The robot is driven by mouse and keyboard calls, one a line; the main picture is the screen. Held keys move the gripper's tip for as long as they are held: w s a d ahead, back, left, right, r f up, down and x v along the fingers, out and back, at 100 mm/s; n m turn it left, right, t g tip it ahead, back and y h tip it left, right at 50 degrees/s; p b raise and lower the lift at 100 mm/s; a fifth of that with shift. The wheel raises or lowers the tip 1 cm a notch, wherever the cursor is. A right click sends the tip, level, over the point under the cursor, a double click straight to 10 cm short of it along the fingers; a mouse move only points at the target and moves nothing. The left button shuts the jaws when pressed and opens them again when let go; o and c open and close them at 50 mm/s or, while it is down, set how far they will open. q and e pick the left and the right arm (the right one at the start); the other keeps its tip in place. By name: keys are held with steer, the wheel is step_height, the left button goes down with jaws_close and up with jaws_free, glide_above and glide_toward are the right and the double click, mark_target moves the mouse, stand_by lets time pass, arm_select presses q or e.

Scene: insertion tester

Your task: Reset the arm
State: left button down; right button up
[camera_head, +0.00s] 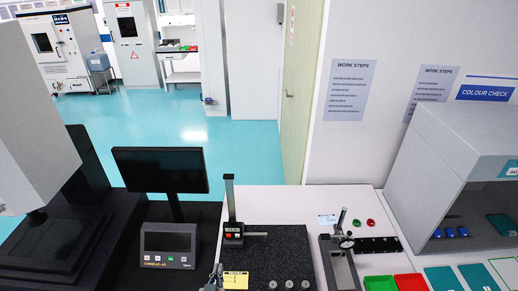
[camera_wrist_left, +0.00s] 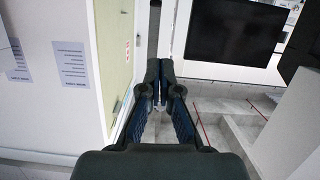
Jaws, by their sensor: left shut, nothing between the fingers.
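My left gripper (camera_head: 214,280) shows only as a small tip at the bottom edge of the head view, by the left edge of the dark base plate (camera_head: 275,250). In the left wrist view the left gripper (camera_wrist_left: 159,75) has its two dark fingers together, with nothing seen between them. A dark upright post (camera_wrist_left: 153,30) shows behind the fingertips there; I cannot tell how far behind. The rest of the left arm is out of the head view. My right gripper is in neither view.
A black monitor (camera_head: 160,169) and control box (camera_head: 168,246) stand left of the plate. A gauge stand (camera_head: 341,262), green tray (camera_head: 380,284) and red tray (camera_head: 411,283) are to the right. A grey colour booth (camera_head: 440,150) is at far right. The white tabletop (camera_head: 290,200) is clear behind the plate.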

arm_select(q)
steer(key=s+a+f+m+g, duration=0.1)
steer(key=s+a+f+g, duration=0.25)
steer(key=s+f, duration=0.35)
steer(key=s+a+f+m+g, duration=0.1)
steer(key=s+a+f+g, duration=0.1)
steer(key=s+f+g, duration=0.4)
steer(key=s+a+f+m+g, duration=0.1)
steer(key=s+a+f+g, duration=0.15)
steer(key=s+f, duration=0.6)
steer(key=s+f+g+b, duration=0.1)
steer(key=s+f, duration=0.2)
steer(key=f, duration=2.5)
steer(key=s+a+f, duration=0.1)
steer(key=s+f, duration=0.6)
steer(key=s, duration=0.1)
steer(key=s+a+f+g+b, duration=0.1)
steer(key=s+a+f, duration=0.1)
steer(key=s+f, duration=0.5)
steer(key=shift+s+a+f, duration=0.25)
steer(key=shift+s+f, duration=0.15)
steer(key=shift+s, duration=0.6)
